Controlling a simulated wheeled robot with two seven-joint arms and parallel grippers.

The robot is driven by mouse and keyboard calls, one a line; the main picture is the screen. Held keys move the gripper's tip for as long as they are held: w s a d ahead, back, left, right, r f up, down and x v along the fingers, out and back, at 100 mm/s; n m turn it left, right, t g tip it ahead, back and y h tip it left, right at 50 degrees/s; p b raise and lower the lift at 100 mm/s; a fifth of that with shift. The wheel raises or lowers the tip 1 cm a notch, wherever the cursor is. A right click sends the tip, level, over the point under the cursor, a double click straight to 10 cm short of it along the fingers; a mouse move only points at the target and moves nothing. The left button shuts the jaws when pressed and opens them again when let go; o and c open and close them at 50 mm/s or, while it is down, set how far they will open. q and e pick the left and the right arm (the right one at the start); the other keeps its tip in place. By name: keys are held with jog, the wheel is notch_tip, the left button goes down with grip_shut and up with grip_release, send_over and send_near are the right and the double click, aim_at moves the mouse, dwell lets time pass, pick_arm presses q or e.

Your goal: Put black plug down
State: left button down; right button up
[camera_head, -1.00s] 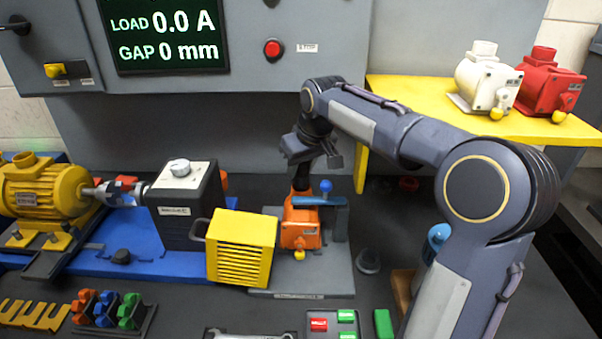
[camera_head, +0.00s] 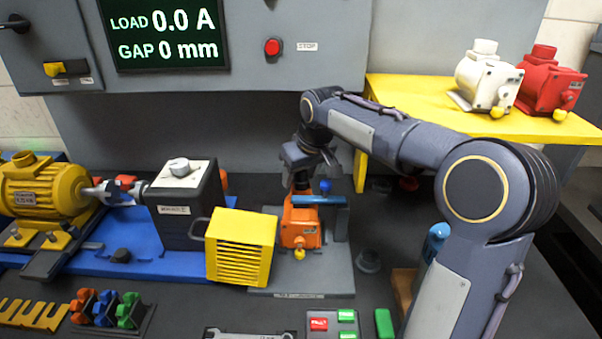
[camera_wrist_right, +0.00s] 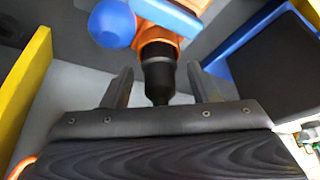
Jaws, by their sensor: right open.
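An orange motor (camera_head: 300,226) stands upright on a grey base plate (camera_head: 318,279) in the middle of the head view. The black plug (camera_wrist_right: 159,76) sits at the end of the orange motor in the right wrist view, and its dark shape shows on top of the motor in the head view (camera_head: 301,182). My right gripper (camera_wrist_right: 159,70) is open, with one finger on each side of the plug and a gap on both sides. In the head view the right gripper (camera_head: 307,165) is just above the motor. My left gripper is not in view.
A blue clamp bar (camera_head: 319,201) and a blue ball knob (camera_head: 325,186) are close to the gripper. A yellow vented box (camera_head: 241,247) stands left of the motor. A yellow shelf (camera_head: 440,100) at the right carries white (camera_head: 487,78) and red (camera_head: 549,82) motors.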

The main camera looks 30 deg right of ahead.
jog(key=shift+s+r, duration=0.1)
jog(key=shift+r, duration=0.55)
jog(key=p+v, duration=0.1)
jog(key=v, duration=1)
jog(key=s+a+f+y, duration=0.1)
jog(key=s+a+f, duration=0.3)
jog(key=s+f, duration=0.2)
jog(key=s+a+f+m+y, duration=0.1)
jog(key=s+a+f, duration=0.3)
jog(key=s, duration=0.6)
jog(key=s+a+f+m+t+y, duration=0.1)
jog(key=s+a+f, duration=0.2)
jog(key=s+f, duration=0.4)
jog(key=shift+s+a+f+y, duration=0.15)
jog(key=shift+s+a+f, duration=0.05)
jog(key=shift+s, duration=0.25)
jog(key=shift+s+a+f+y, duration=0.15)
jog(key=shift+s+a+f, duration=0.05)
jog(key=shift+s, duration=0.25)
